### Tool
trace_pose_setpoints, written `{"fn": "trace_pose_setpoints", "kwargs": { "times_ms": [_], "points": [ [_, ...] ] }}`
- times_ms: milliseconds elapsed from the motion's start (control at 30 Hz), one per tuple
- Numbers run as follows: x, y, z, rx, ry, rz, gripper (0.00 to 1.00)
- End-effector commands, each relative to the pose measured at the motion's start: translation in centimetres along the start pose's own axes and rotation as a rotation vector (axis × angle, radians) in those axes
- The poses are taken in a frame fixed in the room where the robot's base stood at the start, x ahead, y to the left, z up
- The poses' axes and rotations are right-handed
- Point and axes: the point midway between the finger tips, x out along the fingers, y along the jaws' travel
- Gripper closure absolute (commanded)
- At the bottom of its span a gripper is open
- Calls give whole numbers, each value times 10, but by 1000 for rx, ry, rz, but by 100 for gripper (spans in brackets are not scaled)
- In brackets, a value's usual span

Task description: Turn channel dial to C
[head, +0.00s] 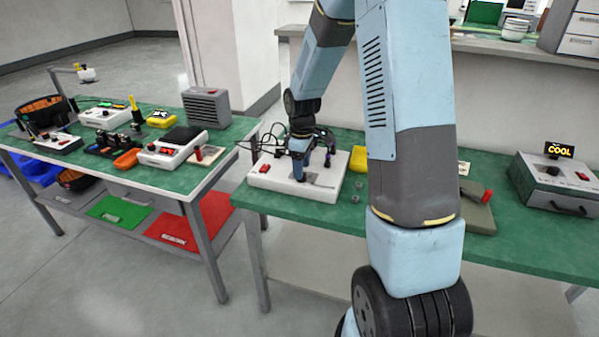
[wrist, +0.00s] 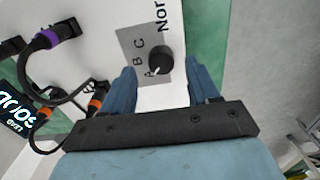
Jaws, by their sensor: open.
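The channel dial (wrist: 159,61) is a round black knob on a grey plate with the letters A, B and C. In the wrist view its white pointer mark is on the side near the letter A. My gripper (wrist: 163,80) is open, its two blue fingers on either side below the dial, with the dial near the gap between the tips. I cannot tell whether either finger touches it. In the head view my gripper (head: 300,172) is over the white box (head: 270,182) on the green table, and hides most of the dial.
Black cables with purple (wrist: 58,34) and orange plugs lie left of the dial in the wrist view. A red switch (head: 265,169) is on the box's left. A grey COOL unit (head: 560,182) stands at the table's right. A second green table (head: 60,165) holds several devices.

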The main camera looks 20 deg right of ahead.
Motion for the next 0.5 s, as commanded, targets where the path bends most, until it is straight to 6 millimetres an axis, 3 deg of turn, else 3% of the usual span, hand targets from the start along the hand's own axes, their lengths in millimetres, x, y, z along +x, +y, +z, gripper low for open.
{"fn": "trace_pose_setpoints", "kwargs": {
  "times_ms": [200, 500],
  "points": [
    [20, 0, 0, -1, -1, -1, 40],
    [24, 0, 0, -1, 0, 0, 40]
  ]
}}
